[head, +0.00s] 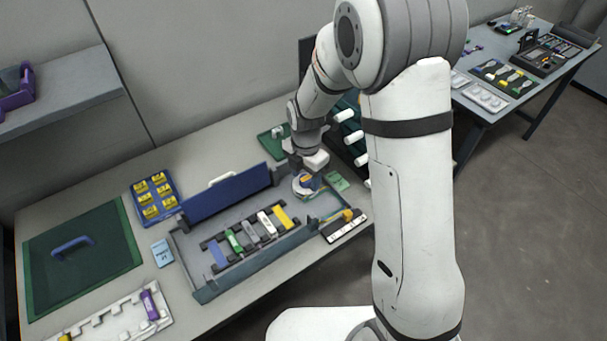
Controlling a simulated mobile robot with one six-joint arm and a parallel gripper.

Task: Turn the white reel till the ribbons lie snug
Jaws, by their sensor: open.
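The white reel (302,190) is a small pale ring at the right end of the grey tray (206,292), with blue and orange parts beside it. My gripper (308,176) is over the reel from behind, open. Its fingertips are small and partly hidden, so I cannot tell whether they touch the reel. Blue, green, grey, white and yellow strips (234,240) lie side by side in black holders in the tray. I cannot make out thin ribbons or how tight they lie.
The tray's blue lid (228,194) stands open behind the strips. A blue box of yellow pieces (155,198), a green mat (40,262) with a dark panel and a white rack (108,320) lie to the left. A dark rack with white pegs (345,115) stands behind my arm.

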